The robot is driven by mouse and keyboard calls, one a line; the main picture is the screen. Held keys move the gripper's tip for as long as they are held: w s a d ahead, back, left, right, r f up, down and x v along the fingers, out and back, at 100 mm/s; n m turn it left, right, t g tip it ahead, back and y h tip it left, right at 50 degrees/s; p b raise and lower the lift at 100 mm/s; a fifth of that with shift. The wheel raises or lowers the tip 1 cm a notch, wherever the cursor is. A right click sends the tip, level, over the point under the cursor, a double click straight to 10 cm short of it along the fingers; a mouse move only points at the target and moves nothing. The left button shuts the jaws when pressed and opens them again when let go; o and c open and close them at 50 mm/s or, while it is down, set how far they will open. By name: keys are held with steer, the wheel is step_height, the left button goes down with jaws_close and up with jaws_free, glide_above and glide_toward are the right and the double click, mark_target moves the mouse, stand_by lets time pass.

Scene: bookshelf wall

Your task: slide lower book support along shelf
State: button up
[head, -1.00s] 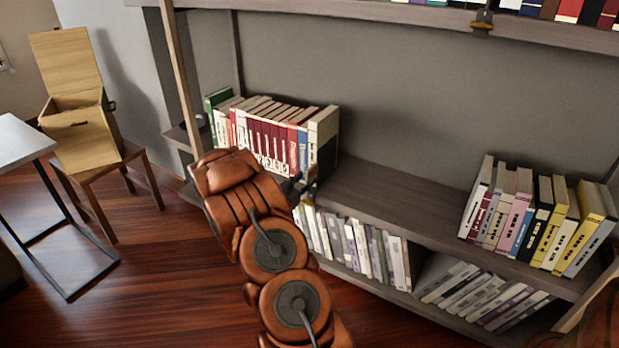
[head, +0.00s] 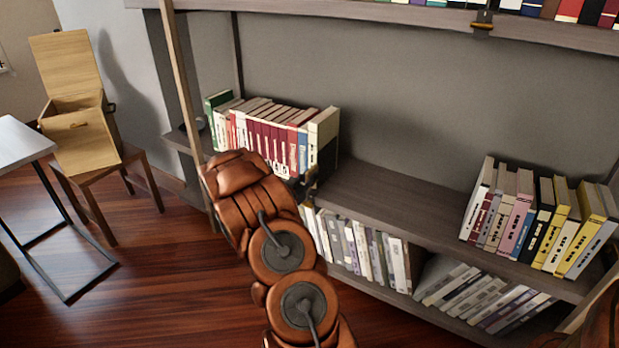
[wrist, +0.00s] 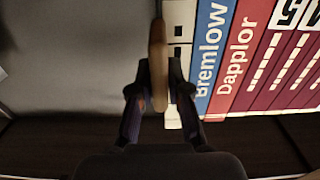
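The lower book support (head: 327,164) is a dark upright plate at the right end of the left row of books on the middle shelf (head: 385,200). Its wooden handle (wrist: 158,65) stands upright in the wrist view, between the two dark fingers of my gripper (wrist: 159,80). The fingers lie close against both sides of the handle and appear shut on it. In the head view my arm covers most of the gripper and the handle. A white book (wrist: 180,30) stands just right of the handle in the wrist view.
A second row of books (head: 535,225) stands at the right of the middle shelf, with bare shelf between the rows. More books (head: 360,245) fill the bottom shelf. The upper shelf has a similar support (head: 483,22). A wooden box (head: 78,135) sits on a stool at left.

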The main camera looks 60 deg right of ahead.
jaws_close()
steer(key=shift+s, duration=0.1)
